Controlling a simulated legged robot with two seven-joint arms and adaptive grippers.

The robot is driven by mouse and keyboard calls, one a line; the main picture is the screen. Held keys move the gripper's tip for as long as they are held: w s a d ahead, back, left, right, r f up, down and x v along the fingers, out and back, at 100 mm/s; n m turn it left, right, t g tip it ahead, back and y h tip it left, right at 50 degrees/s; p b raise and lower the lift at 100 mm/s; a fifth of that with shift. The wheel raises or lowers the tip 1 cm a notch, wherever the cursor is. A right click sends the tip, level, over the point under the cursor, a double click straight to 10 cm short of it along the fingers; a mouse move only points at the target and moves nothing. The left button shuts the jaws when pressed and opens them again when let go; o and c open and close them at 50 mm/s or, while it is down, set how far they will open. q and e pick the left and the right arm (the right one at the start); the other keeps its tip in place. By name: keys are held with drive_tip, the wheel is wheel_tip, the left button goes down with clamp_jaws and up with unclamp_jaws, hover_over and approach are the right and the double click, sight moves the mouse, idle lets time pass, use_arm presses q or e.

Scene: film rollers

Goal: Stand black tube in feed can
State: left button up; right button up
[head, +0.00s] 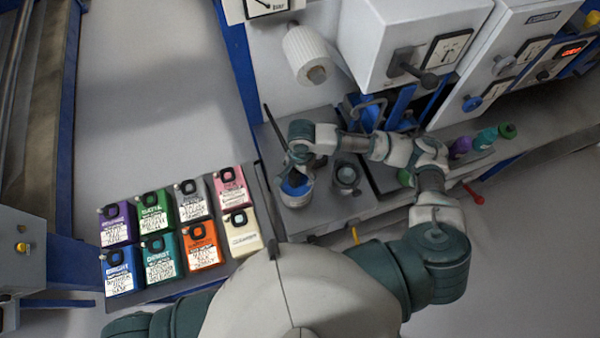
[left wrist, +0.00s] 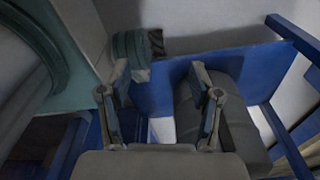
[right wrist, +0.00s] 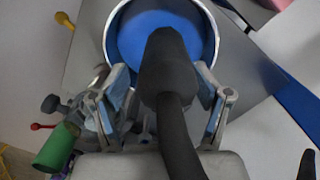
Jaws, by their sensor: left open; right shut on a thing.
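My right gripper (head: 297,166) is shut on the black tube (right wrist: 168,75). In the right wrist view the tube's thick dark end lies across the mouth of a metal can (right wrist: 109,42) with blue inside. In the head view the tube (head: 273,128) is a thin dark line slanting up left from the gripper. The can (head: 296,201) stands on the grey bench just below the gripper. I cannot tell whether the tube's end is inside the can or above it. My left gripper (left wrist: 163,95) is open and empty before a blue panel; it is outside the head view.
A second metal can (head: 346,178) stands close right of the first. Several coloured bottles (head: 160,258) stand on a tray at the left. A white paper roll (head: 308,55) and grey control boxes (head: 410,35) are behind. A green item (right wrist: 55,147) lies left in the right wrist view.

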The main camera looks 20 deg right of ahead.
use_arm(q)
drive_tip(key=shift+a, duration=0.5)
use_arm(e)
wheel_tip(320, 180, up, 12)
drive_tip(key=shift+w, duration=0.45)
drive_tip(key=shift+s+d+f, duration=0.1)
